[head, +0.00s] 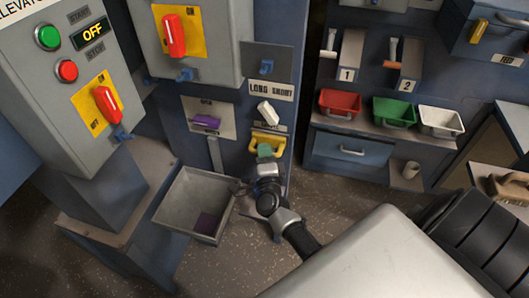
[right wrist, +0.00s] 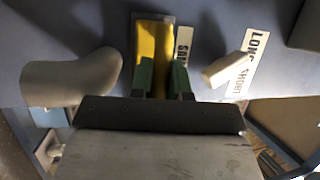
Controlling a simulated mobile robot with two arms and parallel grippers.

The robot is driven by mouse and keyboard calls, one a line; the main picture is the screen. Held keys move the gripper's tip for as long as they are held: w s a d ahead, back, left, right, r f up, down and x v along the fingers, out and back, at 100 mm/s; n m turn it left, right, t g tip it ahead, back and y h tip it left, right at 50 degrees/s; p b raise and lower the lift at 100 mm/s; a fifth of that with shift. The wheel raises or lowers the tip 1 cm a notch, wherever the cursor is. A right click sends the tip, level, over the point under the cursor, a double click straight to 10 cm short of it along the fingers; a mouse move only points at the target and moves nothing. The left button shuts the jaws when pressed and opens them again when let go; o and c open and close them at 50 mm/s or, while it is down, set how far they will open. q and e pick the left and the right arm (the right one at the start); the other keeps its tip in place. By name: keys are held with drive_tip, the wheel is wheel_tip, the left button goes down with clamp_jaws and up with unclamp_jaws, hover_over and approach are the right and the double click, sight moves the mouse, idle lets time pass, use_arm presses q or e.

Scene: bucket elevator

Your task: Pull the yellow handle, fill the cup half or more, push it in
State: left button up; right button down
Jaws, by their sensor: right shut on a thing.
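The yellow handle (head: 270,140) is on the blue panel below a white lever in the head view. My right gripper (head: 264,152) has green fingertips and is shut on it. In the right wrist view the yellow handle (right wrist: 154,45) sits between the two green fingers (right wrist: 162,78). A small pale cup-like cylinder (head: 411,170) stands on a small ledge at the right, away from the gripper. My left gripper is not in view.
A white lever (head: 267,112) is close above the handle, under the LONG SHORT label (head: 271,89). A pale rounded form (right wrist: 75,78) is beside the gripper in the wrist view. A grey hopper (head: 183,203) holds a purple piece. Red (head: 340,102), green (head: 394,111) and white (head: 441,121) bins stand right.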

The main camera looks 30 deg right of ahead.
drive_tip(key=s+a+p, duration=0.1)
drive_tip(key=s+a, duration=0.3)
drive_tip(key=shift+a+f, duration=0.15)
drive_tip(key=shift+a, duration=0.25)
drive_tip(key=c, duration=1.3)
unclamp_jaws()
drive_tip(key=shift+s+a, duration=0.1)
drive_tip(key=shift+o, duration=1)
drive_tip(key=b+v, duration=0.1)
drive_tip(key=v, duration=0.9)
drive_tip(key=shift+s+a, duration=0.15)
drive_tip(key=shift+s, duration=0.25)
